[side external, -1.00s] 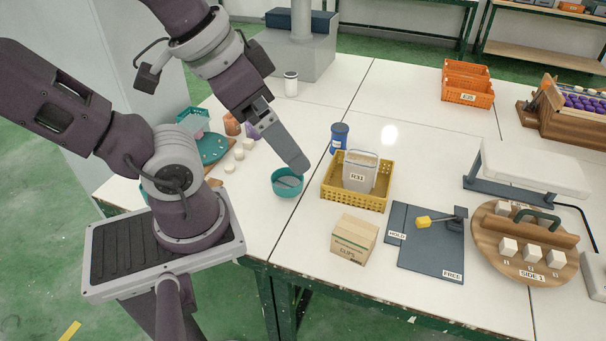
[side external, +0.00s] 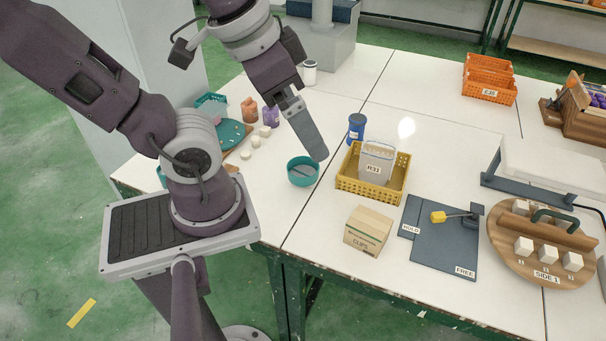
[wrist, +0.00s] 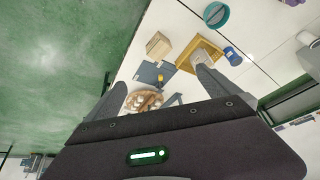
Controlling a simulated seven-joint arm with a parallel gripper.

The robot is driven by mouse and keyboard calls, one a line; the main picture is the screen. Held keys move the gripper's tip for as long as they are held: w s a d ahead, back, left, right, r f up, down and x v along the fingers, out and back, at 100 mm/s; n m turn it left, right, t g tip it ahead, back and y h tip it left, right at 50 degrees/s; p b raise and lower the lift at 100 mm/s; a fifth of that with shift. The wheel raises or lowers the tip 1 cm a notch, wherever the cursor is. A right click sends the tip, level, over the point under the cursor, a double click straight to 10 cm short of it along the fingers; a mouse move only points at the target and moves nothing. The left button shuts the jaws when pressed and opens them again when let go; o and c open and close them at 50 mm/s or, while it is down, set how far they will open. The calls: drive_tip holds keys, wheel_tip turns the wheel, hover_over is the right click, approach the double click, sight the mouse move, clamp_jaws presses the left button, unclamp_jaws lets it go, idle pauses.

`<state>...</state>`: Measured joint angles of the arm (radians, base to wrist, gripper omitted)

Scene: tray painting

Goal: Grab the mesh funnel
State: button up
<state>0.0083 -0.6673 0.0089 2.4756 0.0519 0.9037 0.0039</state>
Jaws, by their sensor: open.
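A round teal piece with a grey inside, which looks like the mesh funnel (side external: 303,179), sits on the white table left of the yellow basket. I cannot make out any mesh. It also shows at the top of the wrist view (wrist: 222,22). My gripper (side external: 320,154) points down over the table and appears just above and right of the teal piece in the side view. In the wrist view my gripper (wrist: 162,80) has its two fingers wide apart with nothing between them. The teal piece is outside the fingers there.
A dark board (side external: 440,250) and a round wooden board (side external: 505,245) lie farther right. White discs (side external: 257,142) lie left.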

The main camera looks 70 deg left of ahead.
drive_tip(key=w+a+f+m+g+y, duration=0.2)
drive_tip(key=w+a+f+m+y, duration=0.1)
drive_tip(key=a+f, duration=0.4)
drive_tip(key=w+a+f+m+g+y, duration=0.3)
drive_tip(key=a+f+m, duration=0.4)
drive_tip(key=f, duration=0.3)
drive_tip(key=w+a+f+m+g+y, duration=0.3)
drive_tip(key=a+f+y, duration=0.3)
drive_tip(key=a+f, duration=0.2)
drive_tip(key=shift+w+a+f+m+y, duration=0.3)
drive_tip(key=shift+w+f+m, duration=0.45)
drive_tip(key=shift+f+m, duration=0.15)
approach(296, 167)
drive_tip(key=x, duration=0.4)
drive_tip(key=shift+f, duration=0.15)
drive_tip(key=x, duration=0.4)
drive_tip(key=shift+s+a, duration=0.1)
drive_tip(key=shift+a, duration=0.3)
drive_tip(key=c, duration=1.4)
